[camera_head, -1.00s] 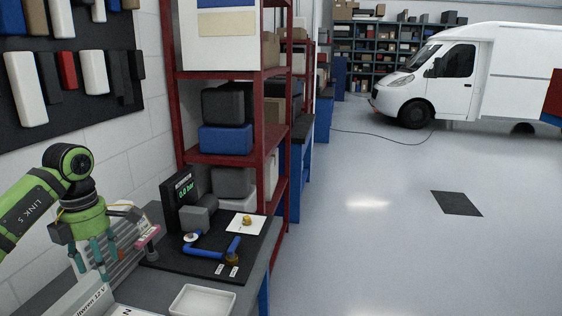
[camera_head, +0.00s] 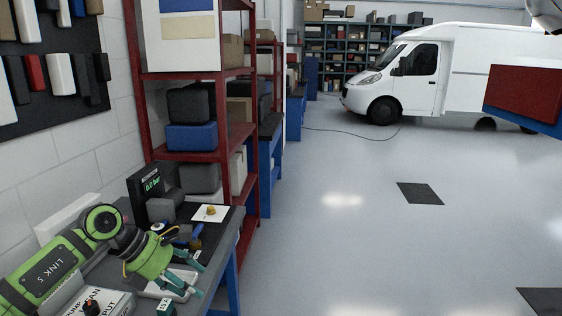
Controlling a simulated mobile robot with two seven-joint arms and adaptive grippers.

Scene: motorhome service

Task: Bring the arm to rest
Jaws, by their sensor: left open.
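My left arm (camera_head: 62,268) comes in from the lower left, green and grey with "LINK 5" on it. My left gripper (camera_head: 190,280) is open, its teal fingers pointing down and to the right over the white tray (camera_head: 150,291) on the bench. Nothing shows between its fingers. The gripper and wrist hide part of the tray and of the dark mat with the blue handle (camera_head: 197,232). My right gripper is not in view.
A gauge box (camera_head: 152,185) reading "0.0 bar" stands behind the gripper, near a white card (camera_head: 210,213) with a small yellow part. A white labelled box (camera_head: 100,302) is at the front. A red shelf (camera_head: 250,150) rises behind. Open floor (camera_head: 340,240) lies to the right.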

